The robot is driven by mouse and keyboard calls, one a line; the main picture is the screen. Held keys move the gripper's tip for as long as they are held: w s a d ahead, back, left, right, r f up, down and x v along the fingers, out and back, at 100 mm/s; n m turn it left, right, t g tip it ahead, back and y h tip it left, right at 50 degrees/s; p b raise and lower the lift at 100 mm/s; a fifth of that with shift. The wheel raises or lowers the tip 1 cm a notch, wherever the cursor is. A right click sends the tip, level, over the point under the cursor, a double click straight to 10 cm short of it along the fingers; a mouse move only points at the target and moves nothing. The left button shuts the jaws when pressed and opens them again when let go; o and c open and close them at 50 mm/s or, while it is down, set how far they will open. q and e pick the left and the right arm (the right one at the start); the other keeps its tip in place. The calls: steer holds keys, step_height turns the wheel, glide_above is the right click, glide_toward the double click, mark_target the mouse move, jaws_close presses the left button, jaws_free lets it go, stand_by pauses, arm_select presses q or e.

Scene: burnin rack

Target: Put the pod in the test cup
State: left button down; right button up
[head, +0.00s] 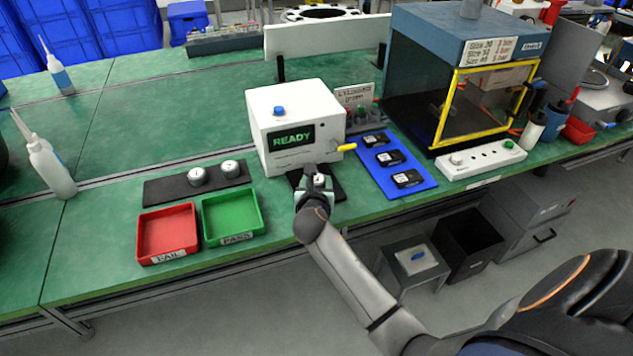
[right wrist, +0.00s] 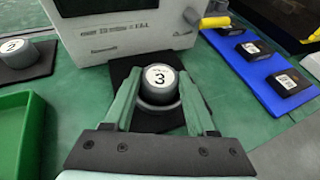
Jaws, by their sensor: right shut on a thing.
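The pod (right wrist: 160,80) is a short grey cylinder with a white label marked 3. My right gripper (head: 318,182) is shut on it, in front of the white tester (head: 297,128) whose screen reads READY. In the right wrist view its two green fingers (right wrist: 158,92) flank the pod. The test cup (right wrist: 158,108) shows as a dark grey rim around the pod's lower end, on a black mat (right wrist: 122,72). I cannot tell whether the pod touches the cup's floor. My left gripper is not in view.
Two other pods (head: 198,175) sit on a dark mat left of the tester. Red FAIL (head: 167,233) and green PASS (head: 233,214) trays stand at the front edge. A yellow lever (head: 347,147) sticks out right of the tester. A blue mat (head: 418,181) holds black modules.

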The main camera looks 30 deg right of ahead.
steer(key=o, duration=1.4)
steer(key=shift+c, duration=0.2)
steer(key=p+v, duration=0.1)
steer(key=v, duration=0.9)
steer(key=shift+s+a+r+p, duration=0.1)
steer(key=shift+s+a+p, duration=0.1)
steer(key=shift+s+p, duration=0.15)
steer(key=s+a+f+m+y, duration=0.5)
steer(key=s+f+m, duration=0.4)
steer(key=m, duration=0.4)
steer(key=s+a+f+m+g+y, duration=0.1)
steer(key=s+a+f+m+y, duration=0.4)
steer(key=s+f+m, duration=0.5)
steer(key=a+m, duration=0.1)
steer(key=m, duration=0.2)
steer(key=shift+m+g, duration=0.3)
steer(key=shift+m, duration=0.1)
steer(key=shift+a+f, duration=0.1)
steer(key=shift+f, duration=0.05)
